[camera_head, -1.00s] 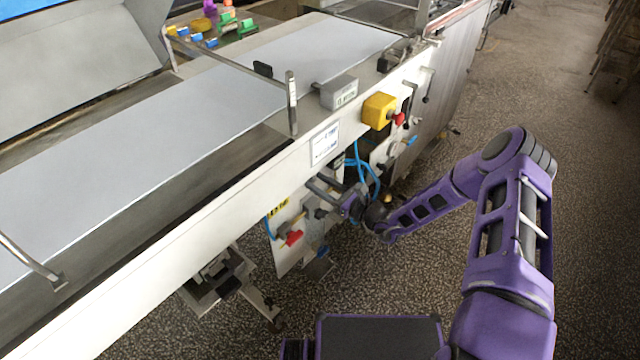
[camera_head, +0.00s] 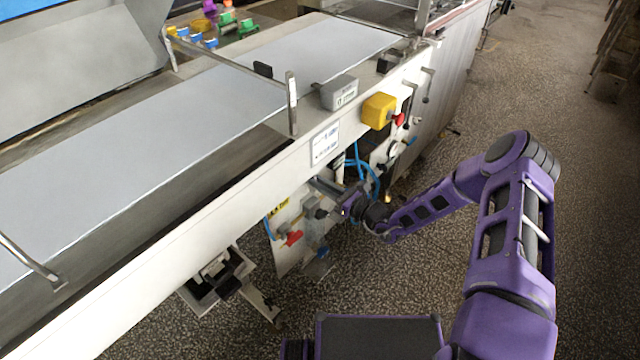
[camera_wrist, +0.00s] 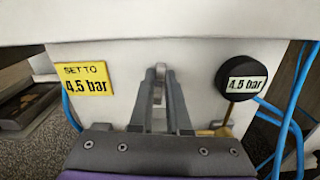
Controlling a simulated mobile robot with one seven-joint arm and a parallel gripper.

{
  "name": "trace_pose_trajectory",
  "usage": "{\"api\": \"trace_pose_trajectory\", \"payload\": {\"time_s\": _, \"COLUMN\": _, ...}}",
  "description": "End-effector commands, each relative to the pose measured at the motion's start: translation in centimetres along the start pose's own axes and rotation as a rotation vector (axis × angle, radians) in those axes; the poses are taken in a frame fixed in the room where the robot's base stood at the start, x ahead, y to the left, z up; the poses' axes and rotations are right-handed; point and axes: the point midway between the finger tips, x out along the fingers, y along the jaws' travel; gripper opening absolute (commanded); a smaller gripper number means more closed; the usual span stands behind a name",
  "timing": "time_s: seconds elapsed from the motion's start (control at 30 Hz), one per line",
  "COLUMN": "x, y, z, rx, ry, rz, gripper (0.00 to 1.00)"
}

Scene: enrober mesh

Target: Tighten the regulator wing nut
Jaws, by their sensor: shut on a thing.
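My gripper (camera_wrist: 161,72) is shut on a small grey upright piece, apparently the regulator wing nut (camera_wrist: 159,88), in front of a pale panel in the wrist view. Only a thin part of the nut shows between the fingers. A yellow label (camera_wrist: 84,86) reading "SET TO 4.5 bar" is to the left of the fingers. A round black gauge (camera_wrist: 241,78) marked "4.5 bar" is to the right. In the head view my gripper (camera_head: 316,182) reaches under the machine's side rail; the nut cannot be made out there.
Blue hoses (camera_wrist: 288,122) run down at the right of the wrist view. In the head view a red valve handle (camera_head: 292,238) sits below the gripper, left of it. A yellow box (camera_head: 379,111) sticks out from the rail (camera_head: 215,185). The speckled floor (camera_head: 400,275) is open.

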Motion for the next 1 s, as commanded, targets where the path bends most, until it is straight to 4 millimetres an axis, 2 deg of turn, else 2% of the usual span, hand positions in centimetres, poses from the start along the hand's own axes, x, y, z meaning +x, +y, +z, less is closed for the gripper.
{"api": "trace_pose_trajectory", "payload": {"time_s": 1.0, "x": -0.1, "y": -1.3, "z": -0.8, "rx": 0.936, "ry": -0.001, "rz": -0.002, "gripper": 0.00}}
